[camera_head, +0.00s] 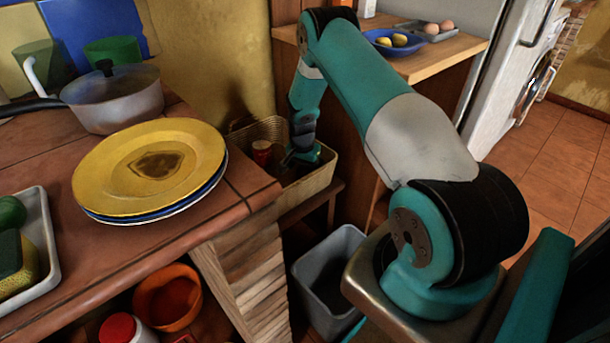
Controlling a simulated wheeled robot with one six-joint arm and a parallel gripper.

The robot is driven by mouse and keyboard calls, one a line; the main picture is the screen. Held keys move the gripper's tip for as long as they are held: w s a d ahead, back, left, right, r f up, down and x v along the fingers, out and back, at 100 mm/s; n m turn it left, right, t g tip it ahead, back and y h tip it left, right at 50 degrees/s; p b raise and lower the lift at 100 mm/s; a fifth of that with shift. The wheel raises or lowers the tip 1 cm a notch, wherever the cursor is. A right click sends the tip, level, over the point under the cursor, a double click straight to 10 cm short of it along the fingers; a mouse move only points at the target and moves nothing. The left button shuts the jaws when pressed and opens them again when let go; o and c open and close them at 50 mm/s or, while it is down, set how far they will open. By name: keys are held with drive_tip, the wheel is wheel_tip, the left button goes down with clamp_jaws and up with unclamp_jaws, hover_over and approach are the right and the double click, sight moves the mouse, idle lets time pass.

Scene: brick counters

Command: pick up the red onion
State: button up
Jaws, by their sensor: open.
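My gripper (302,157) points down into a beige woven basket (312,187) on a low wooden stand beyond the counter's corner. Its jaws are open, but the fingertips are small and dark in this view. A small red object (262,152) stands in the basket just left of my gripper, apart from it. It looks more like a red-topped jar than an onion, though it is too small to be sure. No red onion shows clearly. Part of the basket's inside is hidden by my gripper and the basket's front wall.
Stacked plates (150,166) and a lidded pot (113,97) stand on the tiled counter (105,245) at left. A grey bin (330,270) is on the floor below the basket. A wooden shelf behind my arm holds a blue bowl (380,37) of yellow fruit.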

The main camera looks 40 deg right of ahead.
drive_tip(key=shift+d+f, duration=0.1)
drive_tip(key=shift+f, duration=0.75)
drive_tip(key=c, duration=1)
drive_tip(key=shift+r, duration=0.1)
